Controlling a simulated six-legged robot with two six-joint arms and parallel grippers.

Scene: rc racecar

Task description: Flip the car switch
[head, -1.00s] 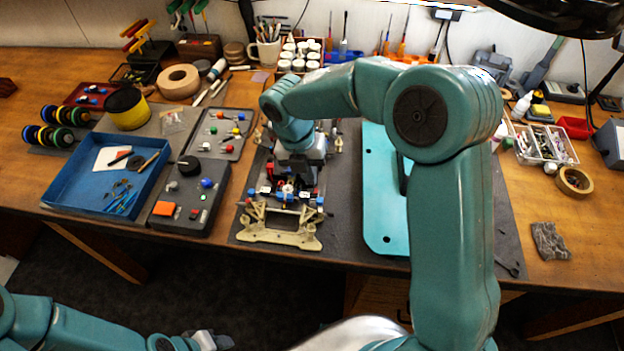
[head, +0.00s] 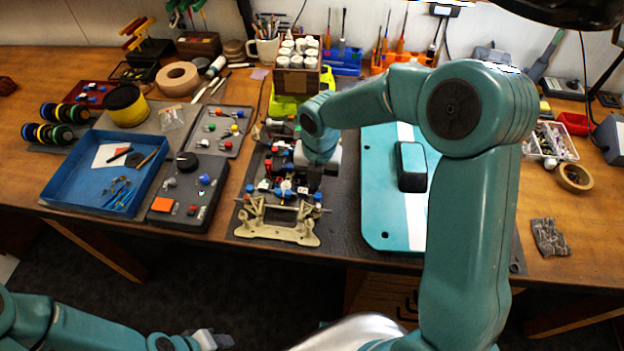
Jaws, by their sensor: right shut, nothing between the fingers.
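The RC car chassis (head: 277,235) lies on a dark mat in the middle of the bench, its cream bumper frame towards me. Small red, blue and white parts sit on it. The car's switch is too small to tell apart. My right gripper (head: 314,180) reaches down from the right over the right side of the chassis, shut and empty. Its fingertips are mostly hidden, and I cannot tell whether they touch the car. My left gripper (head: 212,340) is low at the bottom left, away from the bench; its fingers are too small to read.
A teal body panel (head: 376,215) with a white stripe lies right of the chassis. A dark control box (head: 160,205) and a blue tray (head: 60,188) are to the left. A box of white bottles (head: 297,75) stands behind. Bare wood shows at the right.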

